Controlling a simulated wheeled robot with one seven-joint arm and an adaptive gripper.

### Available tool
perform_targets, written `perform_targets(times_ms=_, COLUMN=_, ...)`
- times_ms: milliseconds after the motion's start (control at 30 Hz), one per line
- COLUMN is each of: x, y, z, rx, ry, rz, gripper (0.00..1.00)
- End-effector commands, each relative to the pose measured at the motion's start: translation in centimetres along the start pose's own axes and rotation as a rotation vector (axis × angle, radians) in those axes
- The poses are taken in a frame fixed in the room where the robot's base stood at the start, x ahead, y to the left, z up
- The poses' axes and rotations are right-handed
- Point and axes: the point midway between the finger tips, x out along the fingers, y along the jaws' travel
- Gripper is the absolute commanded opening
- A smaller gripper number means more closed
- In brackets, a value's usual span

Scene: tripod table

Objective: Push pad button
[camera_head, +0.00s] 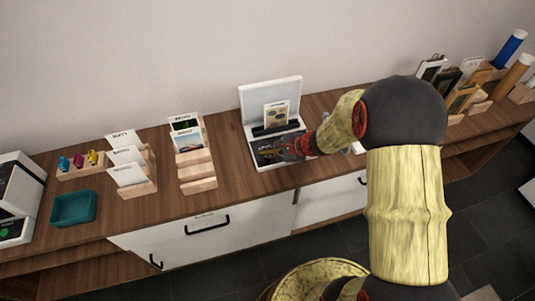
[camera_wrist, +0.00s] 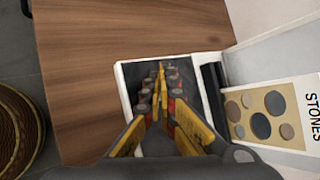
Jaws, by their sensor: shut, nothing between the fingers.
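The pad (camera_head: 266,157) is a dark panel in a white frame, at the front of a white device on the wooden cabinet. It also shows in the wrist view (camera_wrist: 184,70), under my fingers. My gripper (camera_head: 287,150) is over the right part of the pad in the head view. In the wrist view my gripper (camera_wrist: 161,68) has its fingertips together and empty, pointing at the pad's dark surface. I cannot tell whether the tips touch it. No distinct button can be made out; my fingers cover much of the pad.
A card marked STONES (camera_wrist: 268,115) stands behind the pad, against the device's white back panel (camera_head: 271,92). Wooden card racks (camera_head: 197,170) and a teal tray (camera_head: 73,208) are to the left. Bottles and boxes crowd the right end. Bare wood (camera_wrist: 90,60) lies beside the pad.

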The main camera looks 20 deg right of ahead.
Motion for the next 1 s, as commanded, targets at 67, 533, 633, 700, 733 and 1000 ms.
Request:
perform_targets(times_ms=67, x=0.1, y=0.1, z=-0.1, rx=0.0, ry=0.0, rz=0.0, gripper=0.0)
perform_targets(times_ms=533, x=0.2, y=0.1, z=-0.1, rx=0.0, ry=0.0, rz=0.0, gripper=0.0)
perform_targets(times_ms=633, x=0.0, y=0.0, z=0.0, rx=0.0, ry=0.0, rz=0.0, gripper=0.0)
perform_targets(times_ms=700, x=-0.3, y=-0.2, z=0.2, rx=0.0, ry=0.0, rz=0.0, gripper=0.0)
perform_targets(times_ms=733, x=-0.4, y=-0.3, z=0.3, rx=0.0, ry=0.0, rz=0.0, gripper=0.0)
perform_targets(times_ms=1000, x=-0.8, y=-0.6, z=0.6, rx=0.001, ry=0.0, rz=0.0, gripper=0.0)
